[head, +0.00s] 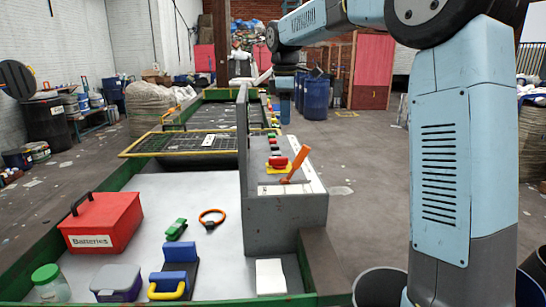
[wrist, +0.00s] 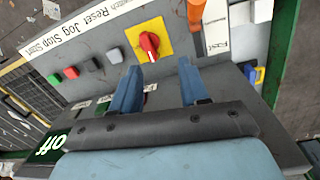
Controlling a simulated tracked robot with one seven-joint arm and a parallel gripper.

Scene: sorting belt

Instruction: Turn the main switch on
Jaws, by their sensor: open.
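The main switch (wrist: 149,43) is a red rotary knob on a yellow plate, set in the grey control panel (wrist: 110,22). In the head view the red knob (head: 277,162) sits near the panel's orange lever. Its printed label is partly cut off, ending in "switch". My gripper (wrist: 158,68) is open and empty, and its two blue fingers point toward the panel with the knob just beyond and between their tips. In the head view my gripper (head: 285,112) hangs above and behind the panel.
Beside the switch are a grey button (wrist: 115,56), a black one (wrist: 91,64), a red one (wrist: 71,72) and a green one (wrist: 53,79). The orange lever (head: 297,166) stands up close by. A red Batteries box (head: 102,222) stands on the belt at left.

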